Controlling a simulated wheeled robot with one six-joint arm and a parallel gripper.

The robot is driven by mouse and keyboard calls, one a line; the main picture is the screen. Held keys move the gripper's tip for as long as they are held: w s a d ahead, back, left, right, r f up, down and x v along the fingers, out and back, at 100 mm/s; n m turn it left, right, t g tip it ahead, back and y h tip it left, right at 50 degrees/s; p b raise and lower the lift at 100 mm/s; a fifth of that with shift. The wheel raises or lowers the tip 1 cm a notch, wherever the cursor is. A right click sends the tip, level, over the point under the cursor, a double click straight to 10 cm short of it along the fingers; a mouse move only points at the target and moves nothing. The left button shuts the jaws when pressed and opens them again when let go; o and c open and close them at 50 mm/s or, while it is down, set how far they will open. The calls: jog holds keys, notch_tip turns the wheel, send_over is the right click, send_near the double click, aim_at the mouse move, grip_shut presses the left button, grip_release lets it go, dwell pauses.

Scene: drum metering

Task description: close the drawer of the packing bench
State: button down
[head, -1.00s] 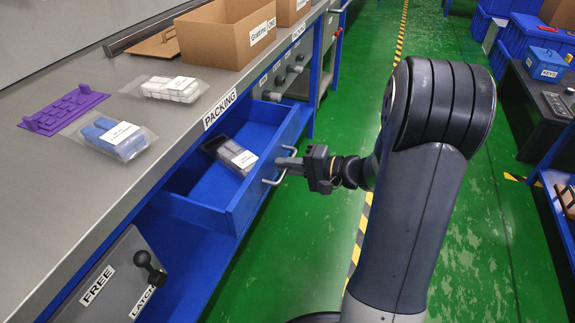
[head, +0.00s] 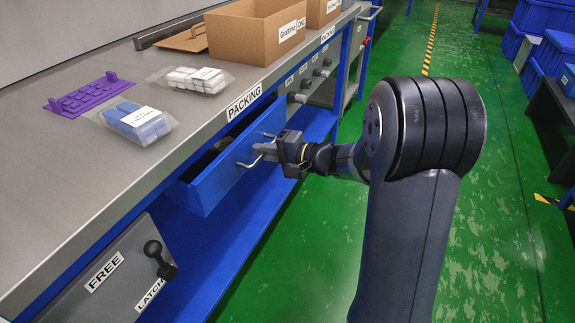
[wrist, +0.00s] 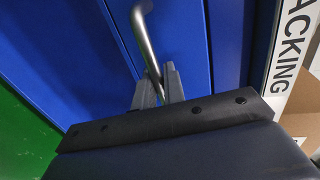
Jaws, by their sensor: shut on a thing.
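The blue drawer (head: 219,178) of the packing bench (head: 170,130) is partly open, with a narrow part of its inside showing under the bench top. Its contents are mostly hidden; a dark item (head: 222,144) shows just inside. A metal handle (head: 249,163) is on the drawer front. My gripper (head: 264,149) is shut on this handle at the drawer's outer face. In the wrist view the two fingers (wrist: 156,88) close around the bar of the handle (wrist: 143,35), in front of the blue drawer front (wrist: 85,40).
On the bench top are a purple rack (head: 90,94), a bag with a blue item (head: 137,121), a bag of white items (head: 196,78) and a cardboard box (head: 240,40). A grey panel with a black latch knob (head: 153,248) is below left. Green floor (head: 300,260) is clear beside the bench.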

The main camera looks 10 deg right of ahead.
jog(key=x, duration=0.2)
jog(key=shift+w+a+r, duration=0.25)
jog(key=c, duration=1.8)
grip_release()
jog(key=shift+a, duration=0.1)
jog(key=shift+c, duration=0.2)
jog(key=p+v, duration=0.1)
jog(key=v, duration=1)
jog(key=shift+w+f, duration=0.1)
jog(key=b+x, duration=0.1)
jog(key=x, duration=0.8)
jog(key=shift+a+f, duration=0.2)
